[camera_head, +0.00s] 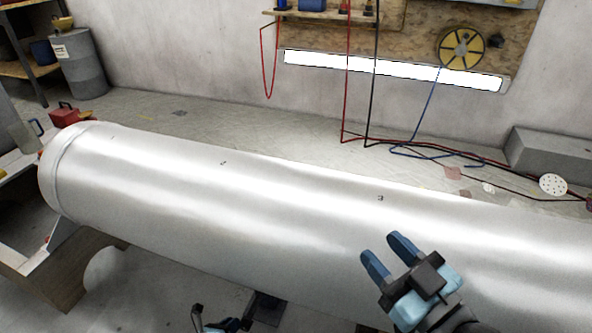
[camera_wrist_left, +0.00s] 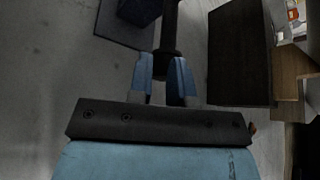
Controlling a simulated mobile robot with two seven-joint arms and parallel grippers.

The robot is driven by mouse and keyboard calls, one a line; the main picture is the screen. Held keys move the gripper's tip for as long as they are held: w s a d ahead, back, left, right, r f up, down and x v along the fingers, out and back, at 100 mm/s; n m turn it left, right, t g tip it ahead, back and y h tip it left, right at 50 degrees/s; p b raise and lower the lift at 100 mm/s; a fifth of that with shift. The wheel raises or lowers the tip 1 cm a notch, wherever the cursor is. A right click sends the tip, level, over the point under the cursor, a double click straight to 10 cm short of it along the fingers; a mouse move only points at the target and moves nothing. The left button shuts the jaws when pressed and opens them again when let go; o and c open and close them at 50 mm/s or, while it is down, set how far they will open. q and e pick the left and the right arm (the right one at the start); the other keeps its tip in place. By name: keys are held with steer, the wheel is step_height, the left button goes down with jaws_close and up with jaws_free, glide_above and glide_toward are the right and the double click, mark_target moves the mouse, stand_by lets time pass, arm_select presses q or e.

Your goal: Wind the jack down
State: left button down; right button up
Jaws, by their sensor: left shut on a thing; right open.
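A large silver cylinder (camera_head: 250,205) lies lengthwise across the head view. My left gripper (camera_head: 222,322) is low at the bottom edge of that view, in front of the cylinder and partly cut off. In the left wrist view my left gripper (camera_wrist_left: 162,72) is shut on a dark upright rod with a thicker collar (camera_wrist_left: 170,50), which looks like the jack's handle. The rest of the jack is not clear; a dark part (camera_head: 265,308) shows below the cylinder beside the left gripper. My right gripper (camera_head: 386,254) is open and empty over the cylinder's near side.
A wooden cradle (camera_head: 62,275) supports the cylinder's left end. A black block (camera_wrist_left: 240,50) stands right of the rod, with a dark plate (camera_wrist_left: 122,25) to its left. Hoses (camera_head: 430,150) and a grey box (camera_head: 550,150) lie behind the cylinder. A drum (camera_head: 80,62) stands back left.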

arm_select(q)
steer(key=shift+w+a, duration=0.1)
steer(key=shift+w, duration=0.25)
steer(key=s+a+p, duration=0.2)
steer(key=s, duration=0.4)
steer(key=shift+a+r, duration=0.15)
stand_by(0.3)
